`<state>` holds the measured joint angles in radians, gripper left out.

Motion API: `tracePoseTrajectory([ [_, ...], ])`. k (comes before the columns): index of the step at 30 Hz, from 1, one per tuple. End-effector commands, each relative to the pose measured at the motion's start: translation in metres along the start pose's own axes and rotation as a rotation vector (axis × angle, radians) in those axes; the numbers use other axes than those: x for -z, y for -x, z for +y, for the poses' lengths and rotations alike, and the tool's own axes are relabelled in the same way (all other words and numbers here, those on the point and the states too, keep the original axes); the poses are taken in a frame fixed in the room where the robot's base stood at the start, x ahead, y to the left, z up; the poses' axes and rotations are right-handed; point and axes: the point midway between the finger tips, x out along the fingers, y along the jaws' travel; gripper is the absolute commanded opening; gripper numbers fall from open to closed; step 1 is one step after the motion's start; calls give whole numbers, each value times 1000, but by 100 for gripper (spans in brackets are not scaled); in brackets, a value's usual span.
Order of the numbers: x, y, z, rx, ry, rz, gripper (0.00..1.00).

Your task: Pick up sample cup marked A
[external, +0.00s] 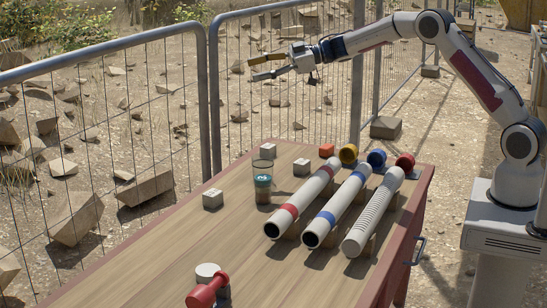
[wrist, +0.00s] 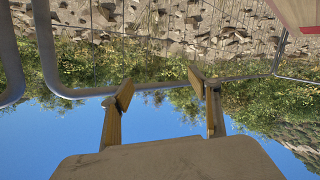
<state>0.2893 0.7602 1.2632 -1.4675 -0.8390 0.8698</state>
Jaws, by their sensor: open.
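A clear cup (external: 262,190) with a teal band and brownish contents stands upright on the wooden table, left of the pipes. I cannot read a letter on it. My gripper (external: 260,68) is open and empty, held high above and beyond the table's far edge, well apart from the cup. In the wrist view my gripper (wrist: 161,88) shows its two fingers spread apart with nothing between them, and the cup is not in that view.
Small white blocks (external: 212,199) stand around the cup. A red-handled piece (external: 208,290) is at the front. A mesh fence (external: 290,80) stands behind the table (external: 130,262).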

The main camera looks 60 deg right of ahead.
Motion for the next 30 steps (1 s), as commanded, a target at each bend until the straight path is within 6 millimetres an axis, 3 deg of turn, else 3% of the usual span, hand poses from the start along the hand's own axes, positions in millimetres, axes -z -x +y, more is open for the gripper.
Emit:
tracePoseTrajectory([
  [10, -86, -16, -41, 245, -42, -16, 61],
  [21, -177, -5, -93, 500, -117, -67, 61],
  [27, -202, 2, -108, 571, -143, -88, 61],
  [30, -205, 4, -110, 582, -147, -91, 61],
])
